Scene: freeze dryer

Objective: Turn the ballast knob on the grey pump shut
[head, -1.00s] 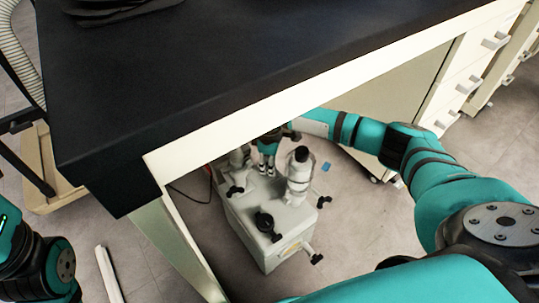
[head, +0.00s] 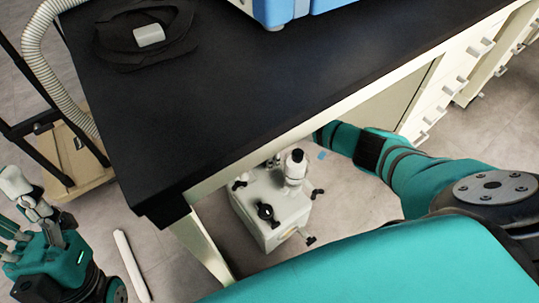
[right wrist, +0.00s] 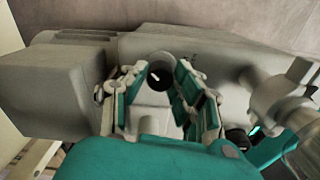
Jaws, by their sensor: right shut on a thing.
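The grey pump (head: 250,213) stands on the floor under the black bench's front edge. It also fills the right wrist view as a grey body (right wrist: 245,65). In that view my right gripper (right wrist: 161,70) is shut on a round black knob (right wrist: 160,79) with a white mark, on the pump's grey body. The fingertips sit on either side of the knob. In the head view the bench hides my right gripper and this knob. My left gripper (head: 28,212) is at the left edge, away from the pump; its finger gap is unclear.
The black bench top (head: 230,85) overhangs the pump, with a bench leg (head: 203,250) just left of it. A white cylinder fitting (head: 295,165) and black handles rise from the pump. A wooden-based cart (head: 85,175) stands at left.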

